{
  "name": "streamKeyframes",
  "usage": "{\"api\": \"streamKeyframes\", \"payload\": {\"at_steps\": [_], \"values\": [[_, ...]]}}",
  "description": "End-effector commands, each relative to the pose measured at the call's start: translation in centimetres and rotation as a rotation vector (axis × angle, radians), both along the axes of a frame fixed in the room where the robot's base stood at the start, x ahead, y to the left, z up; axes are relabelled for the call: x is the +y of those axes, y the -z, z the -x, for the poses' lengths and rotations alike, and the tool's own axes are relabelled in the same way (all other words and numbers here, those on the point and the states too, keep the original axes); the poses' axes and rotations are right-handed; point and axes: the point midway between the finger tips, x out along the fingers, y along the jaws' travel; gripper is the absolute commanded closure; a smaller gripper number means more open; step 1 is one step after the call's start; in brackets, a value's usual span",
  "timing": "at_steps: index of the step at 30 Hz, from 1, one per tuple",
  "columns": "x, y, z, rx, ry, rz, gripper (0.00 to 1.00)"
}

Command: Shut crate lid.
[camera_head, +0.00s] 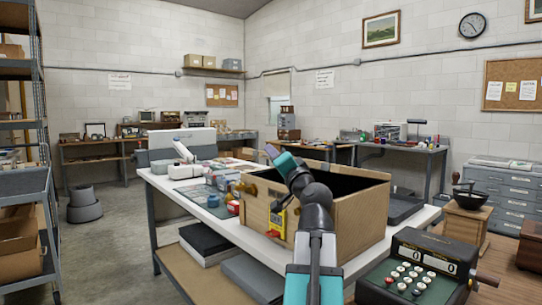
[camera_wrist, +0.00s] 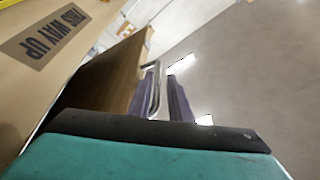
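The wooden crate (camera_head: 345,220) stands on the white-topped table with its top open and a dark inside. I cannot make out its lid for certain in the head view. In the wrist view a tan panel (camera_wrist: 55,85) marked "THIS WAY UP" and a brown wooden face (camera_wrist: 105,75) lie at left; I cannot tell which is the lid.
Small jars (camera_head: 213,201) and papers lie on the table (camera_head: 185,191) left of the crate. A dark tray (camera_head: 402,207) sits to its right. A green keypad machine (camera_head: 415,270) and a coffee grinder (camera_head: 466,212) stand at front right.

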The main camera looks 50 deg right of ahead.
Motion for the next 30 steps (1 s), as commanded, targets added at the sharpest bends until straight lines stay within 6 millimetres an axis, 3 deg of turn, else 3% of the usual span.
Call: {"api": "streamKeyframes", "payload": {"at_steps": [15,30], "values": [[2.6,1.2,4.3,-0.003,0.006,0.003,0.85],[4.3,2.4,7.0,-0.004,0.003,0.003,0.85]]}}
